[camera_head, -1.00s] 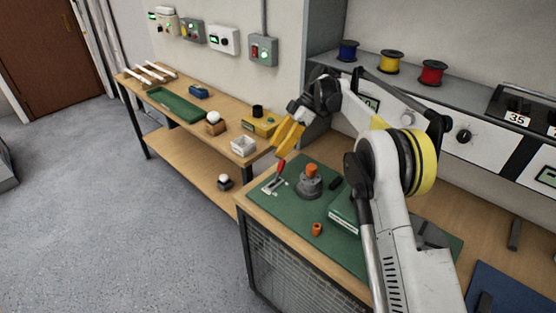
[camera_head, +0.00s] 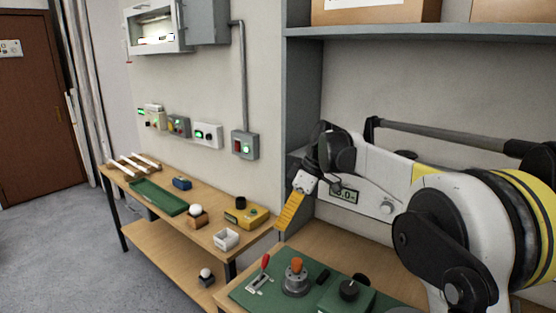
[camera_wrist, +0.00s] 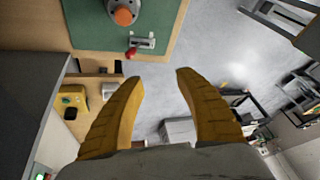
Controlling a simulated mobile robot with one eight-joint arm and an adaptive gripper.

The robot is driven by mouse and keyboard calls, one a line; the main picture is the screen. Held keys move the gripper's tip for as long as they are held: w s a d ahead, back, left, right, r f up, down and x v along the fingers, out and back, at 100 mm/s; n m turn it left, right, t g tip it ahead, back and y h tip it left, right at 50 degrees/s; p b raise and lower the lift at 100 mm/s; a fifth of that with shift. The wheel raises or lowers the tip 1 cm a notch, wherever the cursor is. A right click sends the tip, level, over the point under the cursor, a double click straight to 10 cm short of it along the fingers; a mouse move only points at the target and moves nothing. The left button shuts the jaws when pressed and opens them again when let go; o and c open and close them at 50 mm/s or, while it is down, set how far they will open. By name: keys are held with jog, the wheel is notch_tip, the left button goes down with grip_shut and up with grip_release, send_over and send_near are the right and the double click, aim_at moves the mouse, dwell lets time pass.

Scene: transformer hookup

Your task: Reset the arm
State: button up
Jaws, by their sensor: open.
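My gripper (camera_head: 291,212) has yellow fingers and hangs at the end of my folded arm, above the left part of the wooden bench in the head view. In the wrist view my gripper (camera_wrist: 158,90) shows two fingers spread apart with nothing between them. Below it in the head view is a green board (camera_head: 242,291) with a red-handled lever (camera_head: 262,268) and a grey knob with an orange top (camera_head: 296,278). The red lever tip (camera_wrist: 131,53) and the orange top (camera_wrist: 124,14) also show in the wrist view, apart from the fingers.
A second wooden table (camera_head: 216,258) stands at left with a green tray (camera_head: 160,198), a yellow box (camera_head: 246,215) and a white bin (camera_head: 226,239). Control boxes (camera_head: 244,145) line the wall. A grey shelf (camera_head: 400,32) with cardboard boxes overhangs my arm. Grey floor is free at left.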

jog(key=s+d+r+m+t+h, duration=0.1)
jog(key=s+d+r+m, duration=0.15)
jog(key=s, duration=0.25)
jog(key=s+d+r+m+t, duration=0.1)
jog(key=s+d+r+m, duration=0.1)
jog(key=s+d+m, duration=0.15)
jog(key=s+d+f+m+t+h, duration=0.1)
jog(key=s+d+f+m+t, duration=0.1)
jog(key=s, duration=0.5)
jog(key=s+d+f+m+t+h, duration=0.1)
jog(key=s+d+f+m, duration=0.2)
jog(key=s+d, duration=0.3)
jog(key=s+d+f+m+t+h, duration=0.2)
jog(key=s+d+f+m, duration=0.1)
jog(key=s, duration=0.6)
jog(key=shift+s+d+f+m+t, duration=0.3)
jog(key=shift+s+d+m, duration=0.1)
jog(key=shift+m, duration=0.1)
